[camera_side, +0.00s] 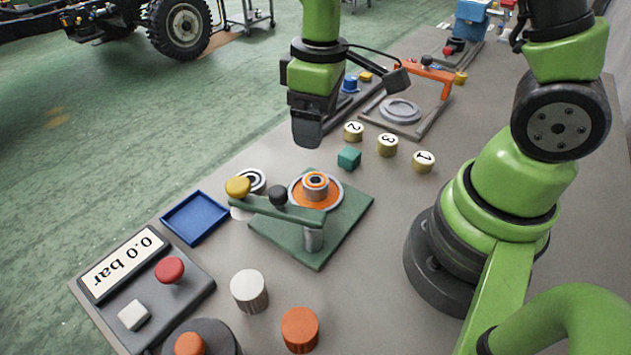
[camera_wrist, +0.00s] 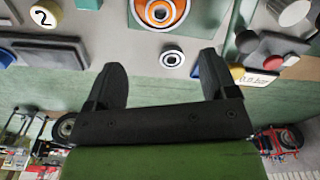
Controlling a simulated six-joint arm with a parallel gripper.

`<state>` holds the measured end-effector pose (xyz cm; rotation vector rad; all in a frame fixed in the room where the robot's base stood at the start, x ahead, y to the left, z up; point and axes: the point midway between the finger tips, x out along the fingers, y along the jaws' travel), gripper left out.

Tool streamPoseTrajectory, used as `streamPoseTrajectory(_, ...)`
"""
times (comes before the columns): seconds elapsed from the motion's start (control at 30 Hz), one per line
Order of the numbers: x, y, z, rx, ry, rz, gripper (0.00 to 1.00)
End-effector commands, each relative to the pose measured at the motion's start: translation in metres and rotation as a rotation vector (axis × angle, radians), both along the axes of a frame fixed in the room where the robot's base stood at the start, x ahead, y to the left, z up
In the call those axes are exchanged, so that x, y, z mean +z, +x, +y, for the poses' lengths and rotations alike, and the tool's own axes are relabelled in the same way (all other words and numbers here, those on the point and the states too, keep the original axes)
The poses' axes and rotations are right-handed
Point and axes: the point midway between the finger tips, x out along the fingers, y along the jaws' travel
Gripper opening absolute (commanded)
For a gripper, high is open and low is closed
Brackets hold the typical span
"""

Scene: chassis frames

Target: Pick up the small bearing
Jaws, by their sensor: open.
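The small bearing (camera_side: 254,177) is a light ring with a dark band, lying on the grey table behind the green press fixture's yellow knob, which partly covers it in the side view. In the wrist view the small bearing (camera_wrist: 172,59) shows whole, between my fingertips in the picture. My gripper (camera_side: 307,142) hangs above the table, up and to the right of the bearing in the side view, apart from it. Its two fingers (camera_wrist: 162,62) are spread, with nothing held between them.
A blue tray (camera_side: 195,218) and a pressure panel (camera_side: 205,285) stand left. A teal cube (camera_side: 349,157) and numbered yellow cylinders (camera_side: 387,145) stand right.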

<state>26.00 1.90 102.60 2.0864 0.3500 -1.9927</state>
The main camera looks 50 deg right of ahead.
Motion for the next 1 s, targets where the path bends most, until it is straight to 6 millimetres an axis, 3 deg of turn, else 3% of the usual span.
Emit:
streamPoseTrajectory(0.4, -0.056, 0.001, 0.0, 0.059, -0.013, 0.049, 0.79)
streamPoseTrajectory(0.67, -0.076, 0.001, 0.001, 0.057, -0.012, 0.047, 0.79)
streamPoseTrajectory(1.0, -0.117, 0.0, 0.001, 0.057, -0.011, 0.046, 0.79)
